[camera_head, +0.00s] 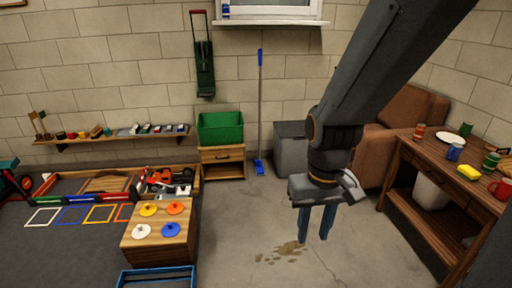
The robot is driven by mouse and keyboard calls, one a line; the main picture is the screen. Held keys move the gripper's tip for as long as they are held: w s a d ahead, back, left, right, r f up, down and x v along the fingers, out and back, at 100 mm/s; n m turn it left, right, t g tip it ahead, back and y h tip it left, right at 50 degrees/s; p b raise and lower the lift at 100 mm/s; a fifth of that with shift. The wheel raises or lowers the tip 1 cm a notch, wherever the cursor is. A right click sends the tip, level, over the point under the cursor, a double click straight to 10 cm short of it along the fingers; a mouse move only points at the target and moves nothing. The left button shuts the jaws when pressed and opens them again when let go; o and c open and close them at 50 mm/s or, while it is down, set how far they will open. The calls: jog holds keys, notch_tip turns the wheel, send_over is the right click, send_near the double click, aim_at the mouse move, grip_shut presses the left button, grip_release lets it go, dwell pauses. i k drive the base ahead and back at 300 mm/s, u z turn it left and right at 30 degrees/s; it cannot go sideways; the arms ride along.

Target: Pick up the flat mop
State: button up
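The flat mop (260,110) has a long blue-grey handle and a small blue head. It leans upright against the back wall, with its head on the floor between the wooden drawer unit and the grey bin. My gripper (317,238) hangs pointing down over the concrete floor, in front of the grey bin and right of the mop. Its two blue fingers are apart with nothing between them. It is well away from the mop.
A green crate (220,127) sits on the drawer unit (223,162). The grey bin (291,150) stands right of the mop. A brown stain (288,248) marks the floor. A wooden box (160,232) with discs stands left, a long table (452,190) right.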

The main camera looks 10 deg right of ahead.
aim_at(260, 171)
jog(key=u, duration=0.1)
jog(key=i, duration=1.65)
jog(key=z, duration=0.55)
jog(key=i, duration=1.8)
jog(key=z, duration=0.65)
